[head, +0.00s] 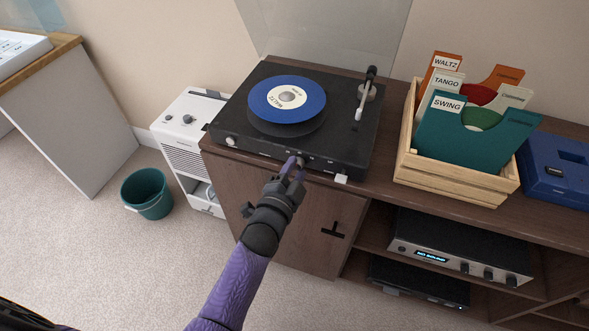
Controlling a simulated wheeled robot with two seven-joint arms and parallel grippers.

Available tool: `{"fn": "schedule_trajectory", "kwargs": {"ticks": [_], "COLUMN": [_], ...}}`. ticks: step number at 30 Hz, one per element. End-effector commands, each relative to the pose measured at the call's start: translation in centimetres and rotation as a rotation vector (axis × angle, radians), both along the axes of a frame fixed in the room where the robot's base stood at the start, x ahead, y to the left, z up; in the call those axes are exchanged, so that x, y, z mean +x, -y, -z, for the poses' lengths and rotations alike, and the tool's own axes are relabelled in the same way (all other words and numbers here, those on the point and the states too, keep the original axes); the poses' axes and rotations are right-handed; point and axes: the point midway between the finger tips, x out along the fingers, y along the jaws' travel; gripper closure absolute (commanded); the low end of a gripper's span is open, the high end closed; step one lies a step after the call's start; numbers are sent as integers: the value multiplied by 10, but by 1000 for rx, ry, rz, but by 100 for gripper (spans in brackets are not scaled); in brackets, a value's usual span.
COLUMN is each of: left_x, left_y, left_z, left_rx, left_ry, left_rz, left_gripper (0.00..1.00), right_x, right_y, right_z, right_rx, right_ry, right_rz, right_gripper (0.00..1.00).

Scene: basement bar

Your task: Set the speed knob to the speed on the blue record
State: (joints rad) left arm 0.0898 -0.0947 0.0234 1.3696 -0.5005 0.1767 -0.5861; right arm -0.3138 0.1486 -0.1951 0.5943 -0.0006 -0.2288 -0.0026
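The blue record (308,97) lies on the platter of the black turntable (240,113). My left gripper (294,163) reaches up to the turntable's front edge, near the middle, where small markings and the speed control are. A round light knob (231,141) sits at the turntable's front left corner. My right gripper is out of view.
The tonearm (362,97) rests at the platter's right. A wooden crate (437,181) of record sleeves labelled Waltz, Tango and Swing stands right of the turntable, beside a blue case (556,175). An amplifier (462,250) is on the shelf below. A green bin (147,193) stands on the floor.

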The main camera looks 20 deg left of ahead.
Motion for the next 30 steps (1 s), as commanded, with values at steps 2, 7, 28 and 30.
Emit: {"fn": "schedule_trajectory", "kwargs": {"ticks": [2,7,28,30], "left_x": [0,0,-96,-99], "left_y": [0,0,-6,-7], "left_z": [0,0,-5,-5], "left_rx": [0,0,-1,-1], "left_ry": [0,1,1,1], "left_rz": [0,0,-1,-1], "left_gripper": [42,30,30,30], "right_x": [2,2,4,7], "right_y": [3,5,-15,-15], "right_z": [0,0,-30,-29], "right_rx": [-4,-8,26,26], "right_ry": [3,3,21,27], "right_rz": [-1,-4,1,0], "right_gripper": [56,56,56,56]}}
